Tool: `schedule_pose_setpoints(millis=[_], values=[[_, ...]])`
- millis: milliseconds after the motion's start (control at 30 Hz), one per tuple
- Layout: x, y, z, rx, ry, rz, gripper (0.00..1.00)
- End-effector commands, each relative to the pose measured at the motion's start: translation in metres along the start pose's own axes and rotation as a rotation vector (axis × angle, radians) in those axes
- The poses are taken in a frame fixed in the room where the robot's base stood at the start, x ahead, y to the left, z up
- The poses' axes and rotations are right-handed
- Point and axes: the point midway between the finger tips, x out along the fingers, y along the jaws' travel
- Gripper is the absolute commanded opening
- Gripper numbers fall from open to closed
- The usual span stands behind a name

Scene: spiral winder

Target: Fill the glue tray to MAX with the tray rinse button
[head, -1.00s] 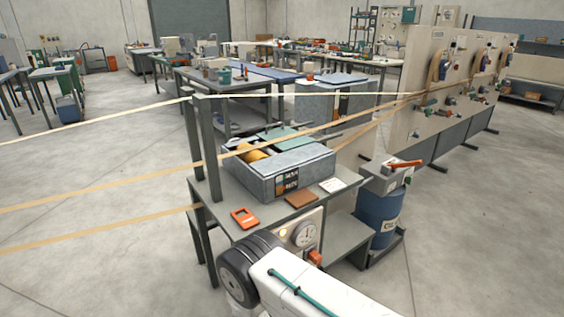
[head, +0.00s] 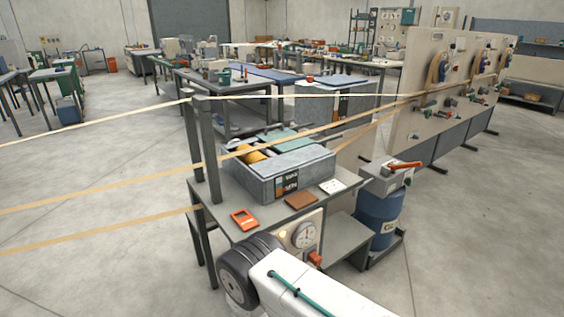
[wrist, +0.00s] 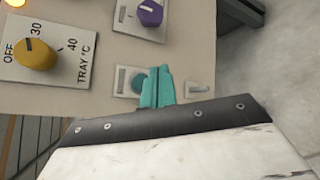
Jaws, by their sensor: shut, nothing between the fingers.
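The grey metal glue tray (head: 255,185) sits on the bench with a yellow roller (head: 257,155) inside. A small dark level gauge (head: 280,183) with MAX and MIN lettering is on its front; the level in it is too small to read. In the wrist view, my gripper (wrist: 158,86) has its teal fingers together and empty, in front of the panel. A round blue-teal button (wrist: 138,83) on a small pale plate is just left of the fingertips and partly covered by them. I cannot tell whether they touch it. Its label is hidden.
A yellow TRAY °C knob (wrist: 36,53) and a purple knob (wrist: 150,12) are on the same panel. An orange device (head: 244,219) and a brown block (head: 301,201) lie on the bench. Paper strips cross above the tray. A blue drum (head: 379,215) stands right.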

Motion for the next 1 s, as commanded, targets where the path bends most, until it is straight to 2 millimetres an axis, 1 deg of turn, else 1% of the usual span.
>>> schedule_pose_setpoints(millis=[800, 867, 933, 967, 1000], values=[[0.0, 0.001, 0.0, 0.0, -0.001, 0.0, 0.0], [0.002, 0.004, 0.003, 0.004, -0.009, -0.002, 0.0], [0.006, 0.015, 0.011, 0.012, -0.035, -0.008, 0.0], [0.009, 0.023, 0.017, 0.017, -0.052, -0.012, 0.0], [0.014, 0.035, 0.027, 0.026, -0.083, -0.021, 0.0]])
